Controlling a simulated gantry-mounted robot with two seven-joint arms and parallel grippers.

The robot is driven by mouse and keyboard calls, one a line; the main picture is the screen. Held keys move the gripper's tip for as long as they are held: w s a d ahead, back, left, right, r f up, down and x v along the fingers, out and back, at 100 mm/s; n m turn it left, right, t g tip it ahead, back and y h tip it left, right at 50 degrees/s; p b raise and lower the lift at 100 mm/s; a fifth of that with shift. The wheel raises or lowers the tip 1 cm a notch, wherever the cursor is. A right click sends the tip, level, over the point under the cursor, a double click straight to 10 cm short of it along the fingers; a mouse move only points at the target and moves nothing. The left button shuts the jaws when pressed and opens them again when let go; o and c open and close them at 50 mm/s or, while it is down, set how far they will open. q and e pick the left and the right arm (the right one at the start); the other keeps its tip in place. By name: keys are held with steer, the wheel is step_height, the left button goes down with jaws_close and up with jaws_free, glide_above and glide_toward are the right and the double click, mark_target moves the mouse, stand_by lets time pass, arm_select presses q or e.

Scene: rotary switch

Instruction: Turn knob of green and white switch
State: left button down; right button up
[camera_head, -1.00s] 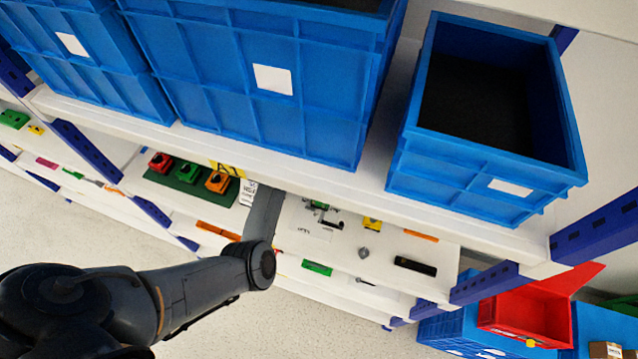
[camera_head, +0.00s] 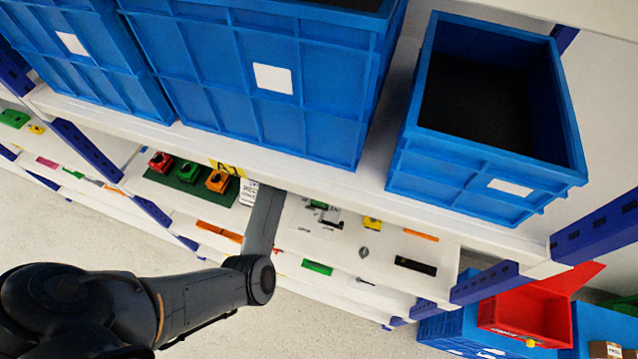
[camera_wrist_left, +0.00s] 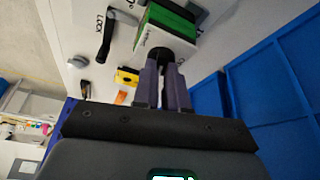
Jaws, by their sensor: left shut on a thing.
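The green and white switch (camera_wrist_left: 165,27) is at the top middle of the left wrist view, with a green upper part and a white front. Its black knob (camera_wrist_left: 168,52) faces my left gripper (camera_wrist_left: 162,66). The gripper's two dark fingers are shut on the knob, their tips on either side of it and partly hiding it. In the head view, the gripper is hidden beneath the upper shelf; only my left arm shows, reaching under that shelf. My right gripper shows in neither view.
A black lock handle (camera_wrist_left: 108,35), a grey round knob (camera_wrist_left: 78,61) and a yellow block (camera_wrist_left: 126,77) are on the same panel. Blue bins (camera_head: 330,110) fill the upper shelf above the arm. A blue wall (camera_wrist_left: 275,90) stands close on the gripper's right in the wrist view.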

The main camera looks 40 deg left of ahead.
arm_select(q)
steer(key=n, duration=0.2)
steer(key=n+t+y, duration=0.1)
steer(key=shift+s+d+n, duration=0.15)
steer(key=shift+n, duration=0.25)
steer(key=n+y, duration=0.1)
steer(key=n, duration=0.2)
steer(key=shift+d+n, duration=0.1)
steer(key=shift+n, duration=0.2)
steer(key=n+y, duration=0.1)
steer(key=n, duration=0.2)
steer(key=shift+d+n+t+y, duration=0.15)
steer(key=shift+n+t+y, duration=0.15)
steer(key=shift+t+y, duration=0.1)
steer(key=shift+d+n+y, duration=0.15)
steer(key=shift+n+y, duration=0.55)
steer(key=shift+n, duration=1.1)
steer(key=shift+g, duration=0.3)
steer(key=c, duration=1.2)
jaws_free()
steer(key=shift+o, duration=0.2)
steer(key=shift+r, duration=0.1)
